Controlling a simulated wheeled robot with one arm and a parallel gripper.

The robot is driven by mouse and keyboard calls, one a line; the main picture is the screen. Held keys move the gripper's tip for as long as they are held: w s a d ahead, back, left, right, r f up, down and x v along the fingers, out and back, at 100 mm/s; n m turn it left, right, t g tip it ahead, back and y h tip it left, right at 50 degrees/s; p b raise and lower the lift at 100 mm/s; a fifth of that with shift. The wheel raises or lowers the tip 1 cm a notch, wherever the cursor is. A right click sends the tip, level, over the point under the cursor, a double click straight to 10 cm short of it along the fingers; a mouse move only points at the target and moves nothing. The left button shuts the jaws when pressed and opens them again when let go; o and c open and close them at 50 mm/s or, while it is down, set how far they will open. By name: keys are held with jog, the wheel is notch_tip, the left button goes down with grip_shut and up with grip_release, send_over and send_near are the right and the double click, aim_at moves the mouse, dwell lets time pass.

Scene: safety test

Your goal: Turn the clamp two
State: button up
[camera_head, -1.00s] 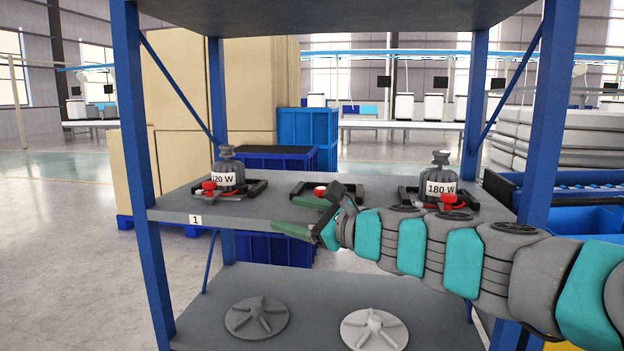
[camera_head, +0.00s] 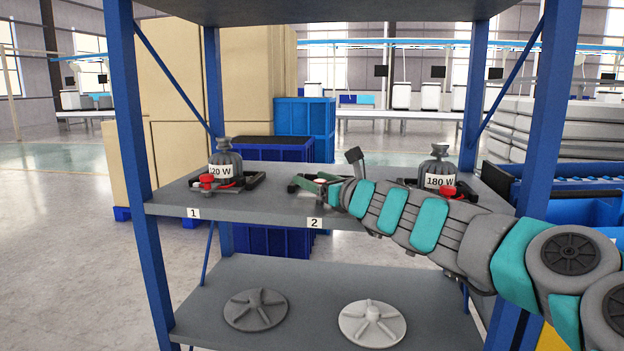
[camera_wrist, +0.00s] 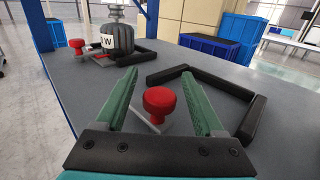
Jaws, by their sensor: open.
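Clamp two has a round red knob (camera_wrist: 160,100) on a grey metal lever and a black frame (camera_wrist: 205,85) behind it, best seen in the wrist view. It sits on the upper shelf above the label 2 (camera_head: 314,223), with no motor on it. My gripper (camera_wrist: 167,88) is open, with one green finger on each side of the red knob. In the head view my gripper (camera_head: 318,184) is over the middle station and hides most of the clamp.
A motor marked 120 W (camera_head: 225,168) stands in the left clamp, with its red knob (camera_head: 207,181). A motor marked 180 W (camera_head: 438,172) stands on the right, close behind my arm. Blue shelf posts (camera_head: 140,180) flank the shelf. Two fan discs (camera_head: 256,310) lie below.

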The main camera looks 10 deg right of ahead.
jog(key=shift+w+a, duration=0.2)
jog(key=shift+w, duration=0.25)
grip_shut()
dwell(0.4)
